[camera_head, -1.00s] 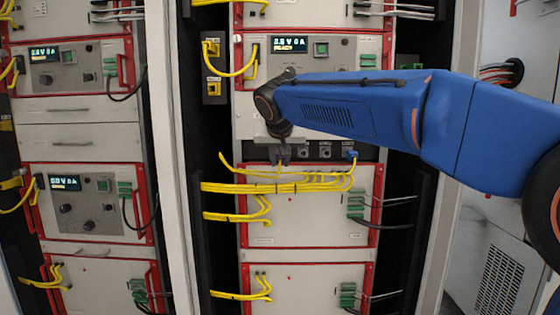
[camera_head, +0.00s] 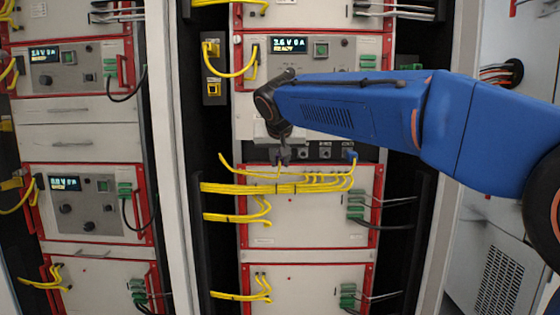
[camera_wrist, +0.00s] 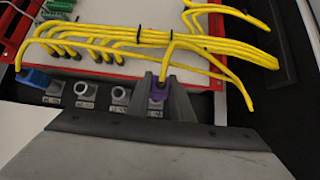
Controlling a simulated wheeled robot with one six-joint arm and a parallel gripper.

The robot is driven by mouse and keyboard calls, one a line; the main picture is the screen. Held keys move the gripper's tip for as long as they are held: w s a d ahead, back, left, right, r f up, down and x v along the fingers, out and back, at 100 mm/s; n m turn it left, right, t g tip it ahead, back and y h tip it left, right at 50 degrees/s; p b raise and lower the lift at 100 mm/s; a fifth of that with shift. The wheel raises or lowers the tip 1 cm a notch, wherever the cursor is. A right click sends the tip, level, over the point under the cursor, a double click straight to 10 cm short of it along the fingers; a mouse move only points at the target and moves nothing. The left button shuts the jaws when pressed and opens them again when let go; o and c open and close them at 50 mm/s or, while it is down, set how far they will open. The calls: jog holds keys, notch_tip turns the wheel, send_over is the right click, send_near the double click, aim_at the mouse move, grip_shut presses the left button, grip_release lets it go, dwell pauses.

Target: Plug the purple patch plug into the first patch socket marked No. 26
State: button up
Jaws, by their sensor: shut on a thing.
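The purple patch plug (camera_wrist: 157,91) sits between the two fingers of my gripper (camera_wrist: 158,88) in the wrist view. A yellow cable runs from it up to the yellow bundle. In the head view my gripper (camera_head: 283,155) is at the left end of the dark patch strip, shut on the plug. The plug is in line with the row of patch sockets. The socket behind it is hidden, and I cannot tell how deep the plug sits. Open sockets (camera_wrist: 120,95) show beside it, with labels too small to read. A blue plug (camera_wrist: 34,77) sits at the row's far end.
A yellow cable bundle (camera_head: 250,187) crosses just below the strip, over a red-framed panel (camera_head: 310,220). Green connectors (camera_head: 356,205) with dark leads are at the panel's right. A yellow cable (camera_head: 232,74) loops on the upper left.

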jog(key=shift+w, duration=1.9)
dwell(2.6)
jog(key=o, duration=0.9)
jog(key=shift+s+r, duration=0.1)
jog(key=v, duration=1.6)
jog(key=s+d+f+g, duration=0.1)
jog(key=s+d+f, duration=0.7)
jog(key=d+f, duration=0.25)
jog(key=s+d+f+g, duration=0.2)
jog(key=s+d+f, duration=0.5)
jog(key=d+f, duration=0.3)
jog(key=shift+g, duration=0.8)
jog(key=s+d+f, duration=0.3)
jog(key=s+f, duration=0.3)
jog(key=f, duration=0.1)
jog(key=s+d+f, duration=0.3)
jog(key=s+f, duration=0.3)
jog(key=f, duration=0.1)
jog(key=s+d+f, duration=0.3)
jog(key=s+f, duration=0.4)
jog(key=f, duration=0.1)
